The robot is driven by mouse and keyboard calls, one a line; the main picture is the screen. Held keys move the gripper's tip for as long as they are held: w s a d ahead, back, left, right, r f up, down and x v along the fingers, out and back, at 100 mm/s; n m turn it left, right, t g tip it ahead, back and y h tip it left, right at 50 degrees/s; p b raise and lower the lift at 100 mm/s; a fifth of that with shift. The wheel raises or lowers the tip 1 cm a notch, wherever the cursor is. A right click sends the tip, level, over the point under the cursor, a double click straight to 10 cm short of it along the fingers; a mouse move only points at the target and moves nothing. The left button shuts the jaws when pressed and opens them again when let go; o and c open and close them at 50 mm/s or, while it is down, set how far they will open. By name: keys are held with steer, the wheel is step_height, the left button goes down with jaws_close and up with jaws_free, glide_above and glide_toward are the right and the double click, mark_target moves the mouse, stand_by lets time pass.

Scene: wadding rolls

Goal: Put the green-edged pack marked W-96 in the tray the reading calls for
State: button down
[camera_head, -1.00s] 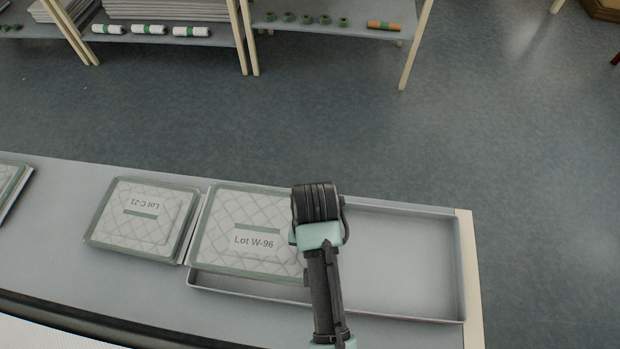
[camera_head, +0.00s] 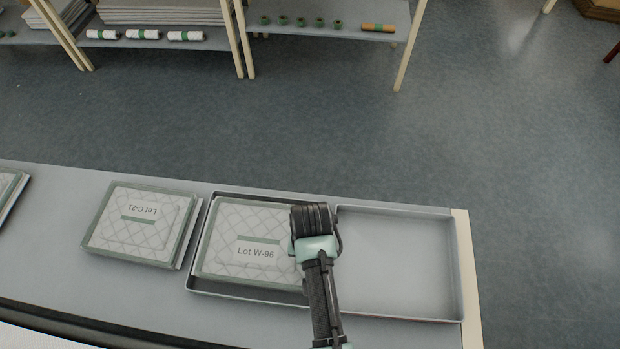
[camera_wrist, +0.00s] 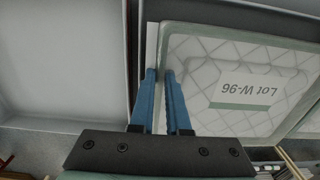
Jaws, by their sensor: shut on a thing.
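My gripper (camera_head: 305,262) is at the pack's right edge, fingers pointing down. In the wrist view the blue fingers of my gripper (camera_wrist: 162,75) are close together, shut on that edge. Whether the pack rests on the tray floor or hangs just above it is hard to tell. No reading shows in these frames.
Another green-edged pack, marked Lot C-21 (camera_head: 140,218), lies left of the tray, close to it. The table's right edge (camera_head: 467,270) is just beyond. A shelf (camera_head: 330,28) with small rolls stands across the floor.

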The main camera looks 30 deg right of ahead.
steer(key=c, duration=0.9)
jaws_free()
steer(key=shift+f, duration=0.1)
steer(key=shift+r+p, duration=0.4)
steer(key=shift+r, duration=0.35)
step_height(320, 180, up, 12)
steer(key=shift+p, duration=0.3)
steer(key=shift+f, duration=0.15)
